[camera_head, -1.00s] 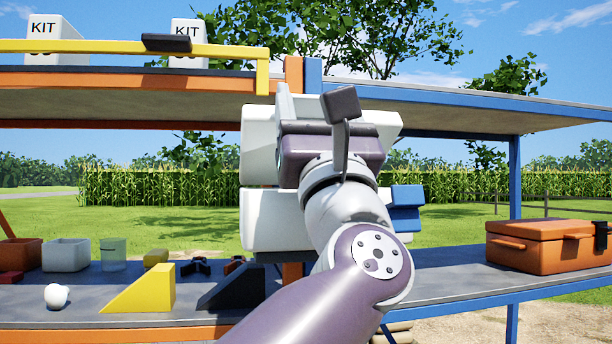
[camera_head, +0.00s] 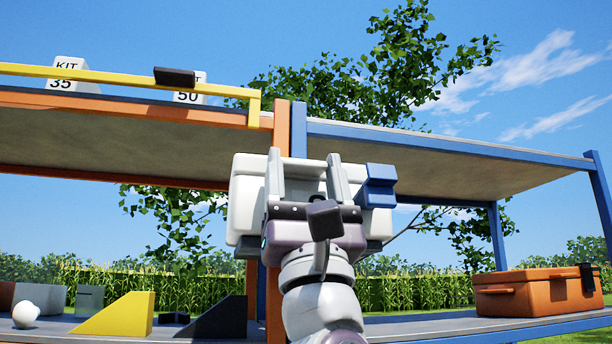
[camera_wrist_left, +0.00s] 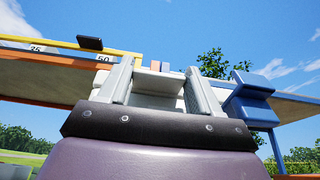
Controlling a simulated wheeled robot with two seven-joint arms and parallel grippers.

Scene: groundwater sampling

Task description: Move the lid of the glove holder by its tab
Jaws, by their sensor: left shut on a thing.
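The glove holder (camera_head: 243,195) is a white box at the post between the orange and blue shelves in the head view, largely hidden behind my left gripper. A blue block (camera_head: 378,186) sits at its right side; it also shows in the wrist view (camera_wrist_left: 250,96). My left gripper (camera_head: 306,168) points up in front of the white box, its two grey fingers apart. In the wrist view the gripper (camera_wrist_left: 158,76) is shut on a pale piece (camera_wrist_left: 156,86) between the fingers, apparently the lid's tab. The lid's edges cannot be told apart from the box. My right gripper is out of view.
The upper shelf has a yellow rail (camera_head: 120,79) with a black block (camera_head: 175,77) and white KIT boxes (camera_head: 72,70). Below are a yellow wedge (camera_head: 122,314), a dark wedge (camera_head: 222,318) and a white ball (camera_head: 26,314). An orange case (camera_head: 530,292) stands at right.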

